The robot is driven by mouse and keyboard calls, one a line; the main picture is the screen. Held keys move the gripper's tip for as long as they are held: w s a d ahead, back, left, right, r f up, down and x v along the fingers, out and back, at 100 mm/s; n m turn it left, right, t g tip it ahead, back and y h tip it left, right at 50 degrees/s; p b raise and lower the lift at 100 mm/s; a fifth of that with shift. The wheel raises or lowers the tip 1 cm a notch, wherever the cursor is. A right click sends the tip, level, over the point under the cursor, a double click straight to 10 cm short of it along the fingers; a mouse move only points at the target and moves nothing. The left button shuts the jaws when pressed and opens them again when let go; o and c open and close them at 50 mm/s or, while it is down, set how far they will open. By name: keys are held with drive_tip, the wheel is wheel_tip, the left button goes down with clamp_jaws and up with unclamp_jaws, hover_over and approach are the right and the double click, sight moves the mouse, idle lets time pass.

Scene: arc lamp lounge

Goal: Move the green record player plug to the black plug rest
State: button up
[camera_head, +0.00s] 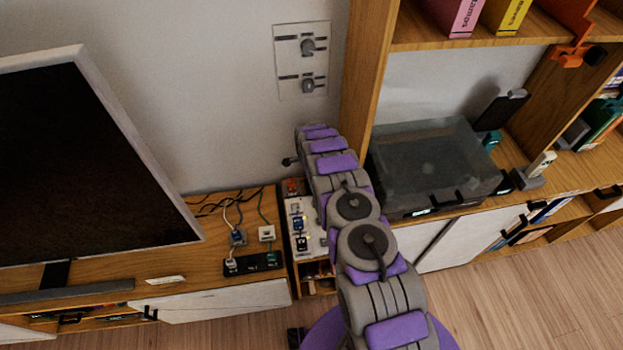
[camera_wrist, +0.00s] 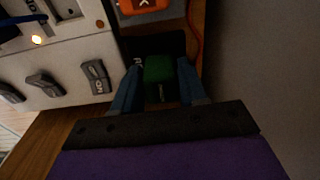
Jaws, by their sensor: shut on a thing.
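In the wrist view my gripper (camera_wrist: 160,80) has its two blue fingers on either side of the green plug (camera_wrist: 159,70) and is shut on it. A black surface (camera_wrist: 135,50) with pale lettering lies just behind the plug; I cannot tell whether they touch. In the head view a low black holder (camera_head: 252,266), which looks like the plug rest, lies on the wooden cabinet with a pale plug and a teal plug at its ends. My arm hides the gripper and the green plug in that view.
A white power strip (camera_wrist: 65,75) with dark switches is beside the gripper, and an orange-faced block (camera_wrist: 145,5) is just beyond. A record player (camera_head: 432,165) stands right of my arm, and a television (camera_head: 85,150) at left. Loose cables (camera_head: 215,205) lie behind the holder.

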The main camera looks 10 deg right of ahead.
drive_tip(key=shift+r, duration=0.1)
drive_tip(key=shift+r+p, duration=0.35)
drive_tip(key=shift+r, duration=0.5)
idle(1.4)
drive_tip(key=shift+d+f+b, duration=0.1)
drive_tip(key=shift+f+b, duration=0.2)
drive_tip(key=shift+f, duration=0.9)
drive_tip(key=o, duration=1.3)
wheel_tip(320, 180, up, 17)
drive_tip(key=p, duration=0.3)
drive_tip(key=shift+s+a, duration=0.15)
drive_tip(key=shift+a, duration=0.3)
